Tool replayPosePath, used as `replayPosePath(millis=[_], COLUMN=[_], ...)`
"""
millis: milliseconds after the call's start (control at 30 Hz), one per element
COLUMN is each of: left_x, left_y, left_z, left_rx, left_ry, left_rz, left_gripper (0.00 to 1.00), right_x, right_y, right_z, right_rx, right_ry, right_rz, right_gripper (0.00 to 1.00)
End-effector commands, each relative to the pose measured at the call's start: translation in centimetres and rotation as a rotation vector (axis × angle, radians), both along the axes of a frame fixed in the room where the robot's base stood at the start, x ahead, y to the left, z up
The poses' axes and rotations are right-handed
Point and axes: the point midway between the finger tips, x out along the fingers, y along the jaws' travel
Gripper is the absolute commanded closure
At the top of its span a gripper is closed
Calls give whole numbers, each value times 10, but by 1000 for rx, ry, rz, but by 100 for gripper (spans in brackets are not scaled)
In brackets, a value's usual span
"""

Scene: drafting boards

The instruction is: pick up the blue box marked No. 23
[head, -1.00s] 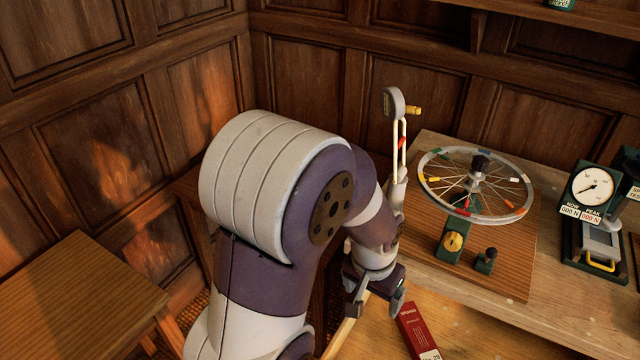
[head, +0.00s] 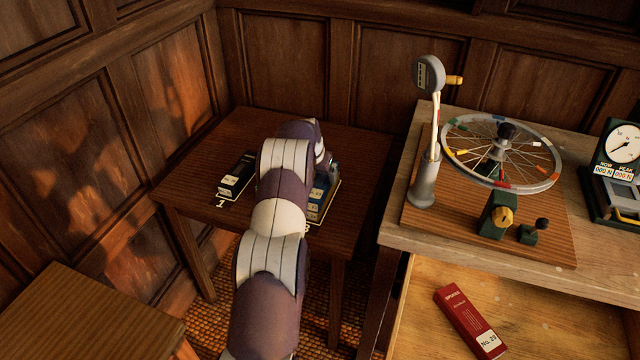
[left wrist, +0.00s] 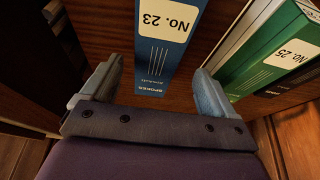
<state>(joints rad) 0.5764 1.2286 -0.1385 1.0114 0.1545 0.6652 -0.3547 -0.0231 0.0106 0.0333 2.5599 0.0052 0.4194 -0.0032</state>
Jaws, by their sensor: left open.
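The blue box marked No. 23 (left wrist: 160,58) shows in the left wrist view, its label upside down at the top. My left gripper (left wrist: 156,72) is open, with one finger on each side of the blue box and a gap at both. Nothing is gripped. In the head view my left arm reaches over a dark side table (head: 180,188) and mostly hides the hand. A blue patch with pale labels (head: 318,196) shows just right of the arm; its number is too small to read. My right gripper is in neither current view.
A green box marked No. 25 (left wrist: 268,62) stands right of the blue box. A black box (head: 236,176) lies left of my arm. A red box marked No. 29 (head: 468,322) lies on the wooden surface at right, below a bench with a spoked wheel (head: 478,187).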

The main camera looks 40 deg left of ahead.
Motion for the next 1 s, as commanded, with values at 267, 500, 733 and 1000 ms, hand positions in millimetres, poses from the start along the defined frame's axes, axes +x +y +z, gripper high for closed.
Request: replayPosePath(millis=[267, 500, 733, 1000], left_x=[13, 13, 13, 15], left_y=[3, 3, 3, -2], left_z=[-29, -29, -28, -10], left_rx=[1, 0, 1, 2], left_ry=[-2, -1, -3, -2], left_rz=[0, 0, -1, -3], left_gripper=[12, 38, 82, 82], right_x=[0, 0, 0, 0], right_y=[0, 0, 0, 0], right_z=[3, 3, 3, 15], right_rx=[0, 0, 0, 0], right_ry=[0, 0, 0, 0], right_rz=[0, 0, 0, 0], right_gripper=[57, 57, 57, 57])
